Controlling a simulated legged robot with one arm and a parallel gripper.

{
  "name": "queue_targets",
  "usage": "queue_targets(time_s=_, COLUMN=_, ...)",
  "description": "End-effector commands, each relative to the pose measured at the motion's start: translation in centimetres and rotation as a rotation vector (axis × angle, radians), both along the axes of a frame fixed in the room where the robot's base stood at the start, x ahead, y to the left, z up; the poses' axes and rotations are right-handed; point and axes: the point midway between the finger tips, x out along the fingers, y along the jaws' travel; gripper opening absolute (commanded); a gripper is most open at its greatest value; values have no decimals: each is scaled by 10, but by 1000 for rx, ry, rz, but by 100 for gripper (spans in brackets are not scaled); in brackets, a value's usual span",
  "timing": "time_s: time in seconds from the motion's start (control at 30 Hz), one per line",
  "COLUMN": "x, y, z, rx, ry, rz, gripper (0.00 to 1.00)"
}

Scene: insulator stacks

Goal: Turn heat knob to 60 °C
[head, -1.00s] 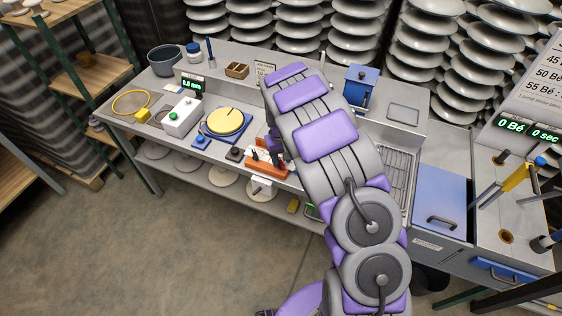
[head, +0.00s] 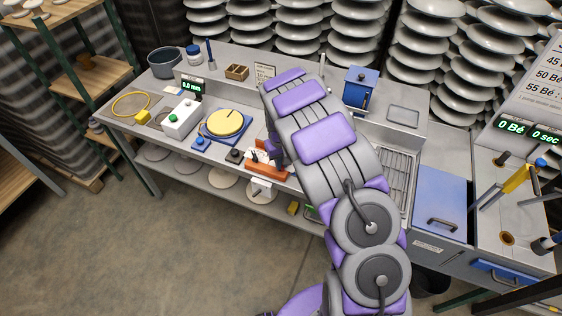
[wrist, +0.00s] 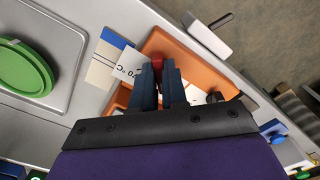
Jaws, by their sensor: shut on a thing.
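A red knob (wrist: 157,62) shows between the fingertips in the wrist view, above an orange panel (wrist: 185,47). My gripper (wrist: 158,73) is shut on this knob, with a dark finger on each side of it. A white label (wrist: 128,68) with part of a "°C" marking shows to the left of the fingers. The rest of the scale and the knob's pointer are hidden or too small to read. In the head view the orange panel (head: 266,171) stands at the front edge of the bench, with my arm reaching over it and hiding the red knob.
The grey bench (head: 150,95) also holds a yellow disc (head: 224,122) on a blue base, a white box with a green button (head: 181,118) and a blue canister (head: 360,87). A green round dish (wrist: 22,68) lies left in the wrist view. Insulator stacks stand behind.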

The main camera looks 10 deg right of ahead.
Motion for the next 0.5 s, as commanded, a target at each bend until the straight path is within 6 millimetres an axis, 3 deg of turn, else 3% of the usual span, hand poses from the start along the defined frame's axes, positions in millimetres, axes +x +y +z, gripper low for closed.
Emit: queue_targets(time_s=0.5, x=0, y=1, z=2, rx=0, ry=0, rz=-119, gripper=0)
